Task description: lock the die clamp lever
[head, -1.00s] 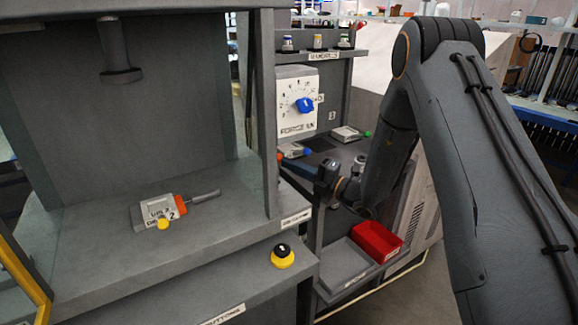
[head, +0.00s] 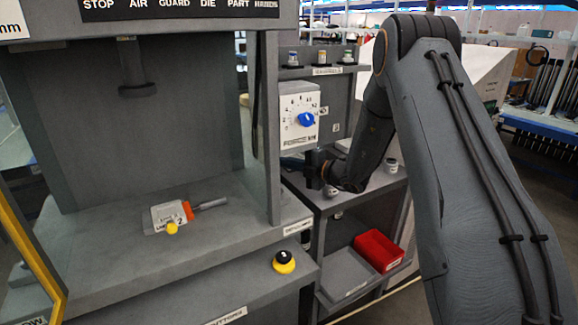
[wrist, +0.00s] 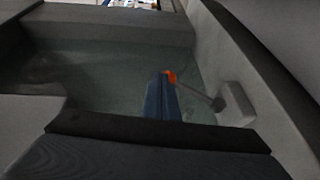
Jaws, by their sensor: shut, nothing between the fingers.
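In the head view, a grey die block (head: 164,217) with an orange part (head: 188,210), a grey bar (head: 210,204) and a yellow knob (head: 172,228) lies on the press bed. In the wrist view, my shut, empty fingers (wrist: 162,97) point ahead. Just beyond their tips shows an orange end (wrist: 171,76) of a thin rod (wrist: 195,94), which runs to a pale grey block (wrist: 236,104). I cannot tell whether fingers and rod touch, nor whether this rod is the clamp lever.
The press's right post (head: 267,120) stands close to my gripper. A dial panel (head: 299,113) with a blue knob is behind it. A red bin (head: 378,250) sits on a lower shelf. A black-topped yellow button (head: 284,261) is on the front ledge.

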